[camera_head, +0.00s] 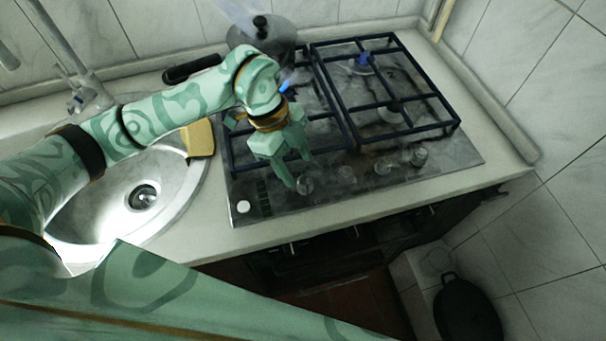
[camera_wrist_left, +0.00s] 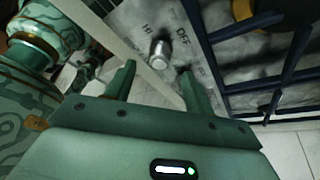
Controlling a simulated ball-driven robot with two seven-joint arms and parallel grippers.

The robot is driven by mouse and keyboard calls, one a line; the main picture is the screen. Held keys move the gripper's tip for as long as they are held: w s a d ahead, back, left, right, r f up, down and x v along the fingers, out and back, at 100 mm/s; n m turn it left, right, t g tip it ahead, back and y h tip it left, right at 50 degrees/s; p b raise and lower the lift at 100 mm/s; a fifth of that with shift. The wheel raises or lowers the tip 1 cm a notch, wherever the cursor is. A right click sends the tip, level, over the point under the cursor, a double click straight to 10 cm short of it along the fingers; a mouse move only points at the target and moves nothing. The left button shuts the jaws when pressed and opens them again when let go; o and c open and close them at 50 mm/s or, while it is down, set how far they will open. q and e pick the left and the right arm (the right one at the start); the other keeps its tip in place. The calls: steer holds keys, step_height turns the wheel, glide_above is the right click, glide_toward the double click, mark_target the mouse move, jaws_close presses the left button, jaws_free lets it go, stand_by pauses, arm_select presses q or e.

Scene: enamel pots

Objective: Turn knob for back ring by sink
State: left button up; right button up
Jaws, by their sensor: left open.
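A row of several silvery knobs runs along the front of the hob (camera_head: 450,150). The leftmost knob (camera_head: 305,185) is close by my left gripper (camera_head: 298,172). In the left wrist view one knob (camera_wrist_left: 159,54) shows beside HI and OFF marks. My left gripper (camera_wrist_left: 158,70) is open, its fingertips apart with the knob seen between and just beyond them; I cannot tell whether they touch it.
The sink (camera_head: 95,215) lies at left, with a yellow sponge-like block (camera_head: 198,138) on its edge. A dark lidded pot (camera_head: 262,38) stands at the back. Dark pan grates (camera_head: 335,110) rise behind the knobs. Another blue flame (camera_head: 363,60) shows at back right. A black pan (camera_head: 466,312) is low at right.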

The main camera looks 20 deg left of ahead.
mark_target(304, 179)
arm_select(q)
steer(key=x, duration=0.4)
steer(key=shift+f+b, duration=0.15)
steer(key=shift+b, duration=0.2)
